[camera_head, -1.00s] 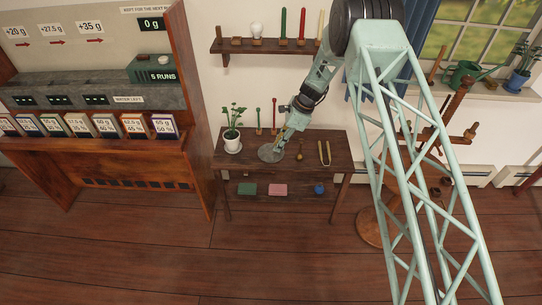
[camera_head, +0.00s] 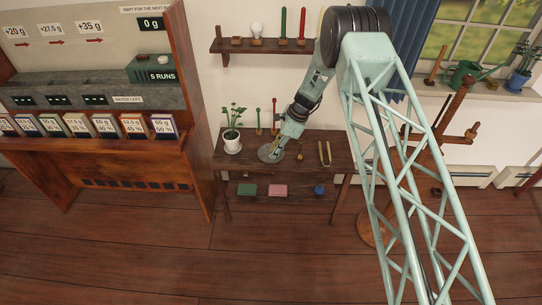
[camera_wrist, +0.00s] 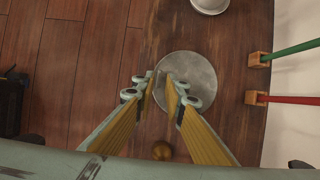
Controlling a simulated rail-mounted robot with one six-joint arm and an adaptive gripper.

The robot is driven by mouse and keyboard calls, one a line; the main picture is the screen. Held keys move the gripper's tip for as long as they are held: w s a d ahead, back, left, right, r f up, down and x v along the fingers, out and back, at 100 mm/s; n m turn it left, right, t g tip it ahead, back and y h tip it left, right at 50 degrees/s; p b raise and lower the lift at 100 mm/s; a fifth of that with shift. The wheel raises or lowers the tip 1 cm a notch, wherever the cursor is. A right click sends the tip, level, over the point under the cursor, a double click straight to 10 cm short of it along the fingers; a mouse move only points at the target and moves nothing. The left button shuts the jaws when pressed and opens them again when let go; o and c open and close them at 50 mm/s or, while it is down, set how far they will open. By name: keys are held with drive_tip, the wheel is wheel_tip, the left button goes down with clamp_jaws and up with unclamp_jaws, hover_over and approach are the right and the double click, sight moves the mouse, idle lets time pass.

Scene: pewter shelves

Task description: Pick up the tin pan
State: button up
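The tin pan is a flat grey disc lying on the upper top of a small dark wooden table; it shows in the head view (camera_head: 266,155) and in the wrist view (camera_wrist: 195,72). My gripper (camera_head: 274,153) is over the pan, pointing down. In the wrist view, my gripper (camera_wrist: 160,74) has a gap between its two yellow-padded fingers. One fingertip appears just outside the pan's left rim and the other appears over the pan. Whether the tips touch it cannot be told. The fingers hide part of the pan.
A potted plant (camera_head: 232,140) stands left of the pan. Green and red rods (camera_head: 258,118) stand behind.

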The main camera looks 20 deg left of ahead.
drive_tip(key=shift+b+x, duration=0.5)
drive_tip(key=shift+x, duration=1.45)
drive_tip(key=shift+s, duration=0.1)
clamp_jaws()
drive_tip(key=shift+r, duration=0.15)
drive_tip(key=shift+r+p, duration=1.15)
drive_tip(key=shift+r, duration=3.7)
drive_tip(key=shift+r, duration=0.15)
